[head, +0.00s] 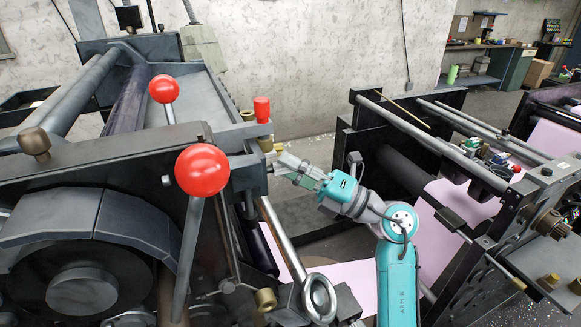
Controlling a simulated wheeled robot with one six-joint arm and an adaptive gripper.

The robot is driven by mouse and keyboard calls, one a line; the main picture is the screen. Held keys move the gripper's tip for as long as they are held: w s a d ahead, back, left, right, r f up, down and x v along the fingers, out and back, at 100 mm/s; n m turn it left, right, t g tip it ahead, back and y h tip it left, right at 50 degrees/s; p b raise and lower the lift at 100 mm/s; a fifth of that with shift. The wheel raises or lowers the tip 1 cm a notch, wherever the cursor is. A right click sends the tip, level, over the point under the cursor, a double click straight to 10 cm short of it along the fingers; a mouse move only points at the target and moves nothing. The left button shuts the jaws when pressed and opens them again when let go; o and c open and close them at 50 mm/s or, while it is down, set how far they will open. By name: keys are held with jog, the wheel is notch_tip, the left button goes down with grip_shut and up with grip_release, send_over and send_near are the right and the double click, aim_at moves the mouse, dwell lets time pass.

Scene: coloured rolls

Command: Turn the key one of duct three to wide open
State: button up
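A dark grey press unit (180,85) with rollers fills the left of the head view. A brass knob (247,115) and another small brass piece (279,148) show along its right edge, beside a red cylindrical cap (262,109). No label is readable, so I cannot tell which one is key one or which duct is duct three. My gripper (284,165), on the teal and grey arm, points left at the press's right edge, just below the brass pieces. It is small and partly merged with the press behind it. I cannot tell whether it touches anything or how its fingers stand.
Two red ball-headed levers (202,170) (164,89) rise from the press in the left foreground. A second press unit (400,150) stands to the right of my arm, with pink sheet (456,205) running through it. A ring-ended metal bar (319,298) is low in front.

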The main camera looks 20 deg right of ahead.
grip_shut()
jog(key=shift+m+h, duration=0.3)
jog(key=shift+m+g+h, duration=0.3)
jog(key=shift+m+h, duration=0.5)
jog(key=shift+m, duration=0.4)
jog(key=o, duration=1)
grip_release()
jog(key=shift+c, duration=0.2)
